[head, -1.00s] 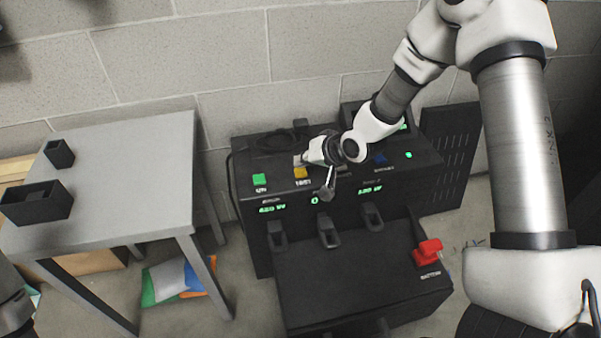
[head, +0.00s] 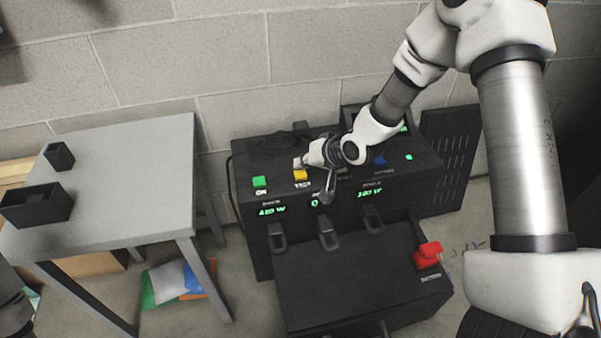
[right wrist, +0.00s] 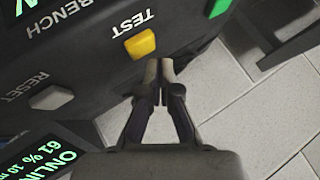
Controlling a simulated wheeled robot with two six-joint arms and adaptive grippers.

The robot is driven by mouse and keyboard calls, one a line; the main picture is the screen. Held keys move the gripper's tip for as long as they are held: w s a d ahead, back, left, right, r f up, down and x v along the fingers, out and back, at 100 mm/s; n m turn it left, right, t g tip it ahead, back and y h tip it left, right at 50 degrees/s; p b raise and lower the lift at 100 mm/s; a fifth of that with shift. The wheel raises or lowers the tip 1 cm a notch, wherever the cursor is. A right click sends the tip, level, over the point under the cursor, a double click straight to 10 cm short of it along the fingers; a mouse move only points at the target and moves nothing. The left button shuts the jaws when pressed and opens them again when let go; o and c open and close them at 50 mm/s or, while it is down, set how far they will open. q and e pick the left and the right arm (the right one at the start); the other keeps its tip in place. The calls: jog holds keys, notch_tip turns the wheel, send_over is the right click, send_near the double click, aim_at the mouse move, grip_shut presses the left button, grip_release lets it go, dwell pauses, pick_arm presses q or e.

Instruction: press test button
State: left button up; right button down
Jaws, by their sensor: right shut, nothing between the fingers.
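The yellow test button (head: 300,175) sits on top of a black console (head: 255,225), with the word TEST in front of it. It also shows in the right wrist view (right wrist: 140,44). My right gripper (head: 298,162) is shut and empty. Its pale fingertips (right wrist: 165,68) are just behind the button, on the wall side; in the right wrist view they appear close beside it. I cannot tell whether they touch it. A part of my left arm shows at the lower left edge of the head view, without its fingers.
A green ON button (head: 260,182) is left of the test button, a blue button (head: 380,159) right. A grey RESET button (right wrist: 51,97) shows in the wrist view. A red battery switch (head: 428,252) is at front right. A grey table (head: 130,165) stands left; a block wall is behind.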

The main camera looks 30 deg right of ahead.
aim_at(303, 174)
jog(key=shift+f, duration=0.45)
jog(key=shift+f, duration=0.4)
dwell(0.7)
jog(key=shift+r+p, duration=0.7)
jog(key=shift+r, duration=0.1)
notch_tip(303, 174, up, 5)
jog(key=p, duration=0.5)
jog(key=shift+r, duration=0.15)
